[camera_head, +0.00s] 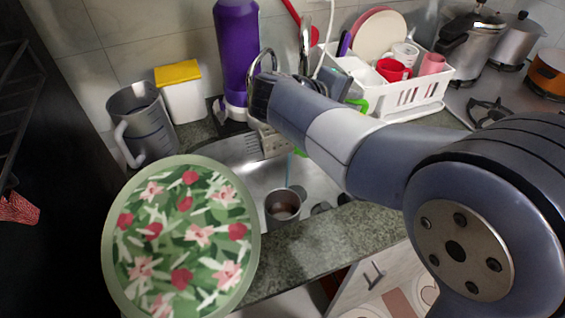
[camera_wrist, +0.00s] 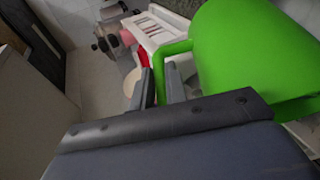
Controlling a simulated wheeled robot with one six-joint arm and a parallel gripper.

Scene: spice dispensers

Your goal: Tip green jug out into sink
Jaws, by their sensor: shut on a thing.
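The green jug (camera_wrist: 250,55) fills the right of the wrist view, tilted, with its handle (camera_wrist: 180,47) towards my gripper. My gripper (camera_wrist: 161,82) is shut on that handle. In the head view my arm hides most of the jug; a small green patch (camera_head: 300,152) shows below the wrist, over the sink. A thin bluish line (camera_head: 290,166) runs down from there; I cannot tell whether it is liquid. The metal sink (camera_head: 240,152) lies below my wrist. A small metal cup (camera_head: 282,205) with brown contents stands in it. The jug's mouth is hidden.
A grey measuring jug (camera_head: 146,125), a yellow-lidded container (camera_head: 181,93) and a purple bottle (camera_head: 238,50) stand behind the sink. A white dish rack (camera_head: 412,97) is at the back right. A floral round tray (camera_head: 180,240) covers the front left. Pots (camera_head: 470,45) stand far right.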

